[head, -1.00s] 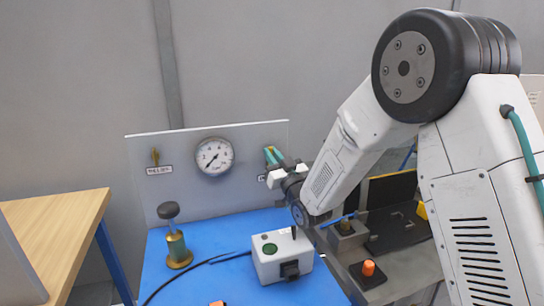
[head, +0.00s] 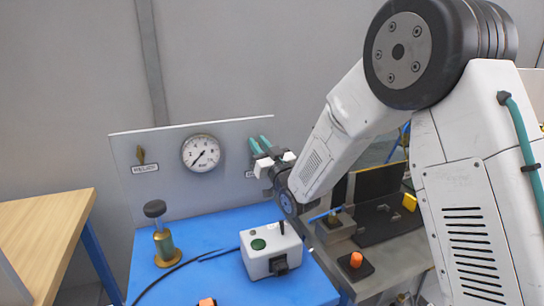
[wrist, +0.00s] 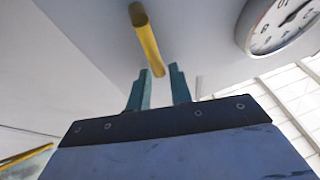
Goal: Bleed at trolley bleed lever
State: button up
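The wrist view shows a yellow-brass lever (wrist: 147,40) sticking out from a pale grey panel (wrist: 200,50). Its near end shows at the gap between the two teal fingertips of my gripper (wrist: 158,72), with space seen beside it. My gripper is open; I cannot tell whether a finger touches the lever. In the head view my gripper (head: 260,146) is in front of the right part of the upright panel (head: 235,135). This lever is hidden there behind the gripper, and its label is mostly covered.
A blue bench (head: 205,285) carries a white control box (head: 272,250) with a cable and a brass plunger (head: 165,245) with a black knob. A grey workbench with tools (head: 375,262) stands right.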

jog(key=s+d+r, duration=0.1)
jog(key=s, duration=0.6)
jog(key=s+d+r, duration=0.1)
jog(key=s+d, duration=0.1)
jog(key=s, duration=0.6)
jog(key=shift+s+d+r, duration=0.3)
jog(key=shift+r, duration=0.1)
jog(key=s+d+f+m+g+h, duration=0.2)
jog(key=s+d+g+h, duration=0.15)
jog(key=d, duration=0.25)
jog(key=s+d+f+m+g+h, duration=0.1)
jog(key=s+d+g+h, duration=0.2)
jog(key=d+g+h, duration=0.3)
jog(key=s+d+m+g, duration=0.1)
jog(key=s+d+g, duration=0.3)
jog(key=s, duration=0.8)
jog(key=s+d+m+g, duration=0.1)
jog(key=s+d+g, duration=0.2)
jog(key=s, duration=1)
jog(key=shift+d+f+g, duration=0.35)
jog(key=shift+f+g, duration=0.1)
jog(key=shift+g, duration=0.5)
